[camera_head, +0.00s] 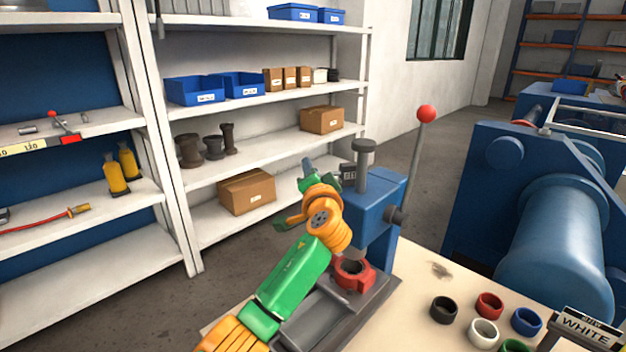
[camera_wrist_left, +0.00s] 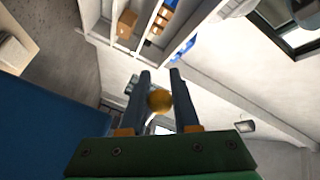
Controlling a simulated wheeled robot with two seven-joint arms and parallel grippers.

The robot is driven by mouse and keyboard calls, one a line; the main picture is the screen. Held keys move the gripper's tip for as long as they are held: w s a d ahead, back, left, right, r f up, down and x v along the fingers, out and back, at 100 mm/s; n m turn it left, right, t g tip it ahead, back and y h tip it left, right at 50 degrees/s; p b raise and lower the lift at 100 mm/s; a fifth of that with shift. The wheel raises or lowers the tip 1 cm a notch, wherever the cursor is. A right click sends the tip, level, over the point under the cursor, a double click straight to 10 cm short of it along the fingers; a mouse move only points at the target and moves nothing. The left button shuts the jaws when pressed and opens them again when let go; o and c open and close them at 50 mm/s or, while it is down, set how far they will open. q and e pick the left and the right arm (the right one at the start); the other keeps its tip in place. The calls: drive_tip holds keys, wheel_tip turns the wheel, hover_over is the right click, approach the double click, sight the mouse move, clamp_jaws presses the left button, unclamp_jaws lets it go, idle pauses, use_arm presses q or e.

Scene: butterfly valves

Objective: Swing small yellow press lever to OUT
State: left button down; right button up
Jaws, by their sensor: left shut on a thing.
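My left gripper (camera_head: 307,168) is beside the upper left of the blue press (camera_head: 377,205), its fingers pointing up and away. In the left wrist view its two fingers (camera_wrist_left: 161,76) stand on either side of a round yellow knob (camera_wrist_left: 159,101), the end of the small yellow lever, and are shut on it. The knob and the lever's arm cannot be made out in the head view, where my wrist covers that side. A small dark plate (camera_head: 349,173) with unreadable lettering sits beside the gripper. My right gripper is not in view.
A long lever with a red knob (camera_head: 426,114) rises from the press's right side. A red ring (camera_head: 354,274) sits on the press base. Several coloured rings and a WHITE sign (camera_head: 588,328) are on the bench (camera_head: 425,272). White shelves (camera_head: 270,120) stand behind; a blue machine (camera_head: 555,220) is at right.

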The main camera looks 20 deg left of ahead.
use_arm(q)
drive_tip(key=s+n+g+y, duration=0.1)
drive_tip(key=y, duration=0.1)
drive_tip(key=s+n+g+y, duration=0.1)
drive_tip(key=n, duration=0.1)
drive_tip(key=shift+d+g+y+b, duration=0.35)
drive_tip(key=shift+d+g+y, duration=0.05)
drive_tip(key=shift+s+d+n+g+y, duration=0.15)
drive_tip(key=shift+n+g+y, duration=0.2)
drive_tip(key=shift+y, duration=0.25)
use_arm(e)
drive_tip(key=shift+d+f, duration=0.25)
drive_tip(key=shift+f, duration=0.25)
use_arm(q)
drive_tip(key=c, duration=0.7)
unclamp_jaws()
drive_tip(key=shift+o, duration=0.2)
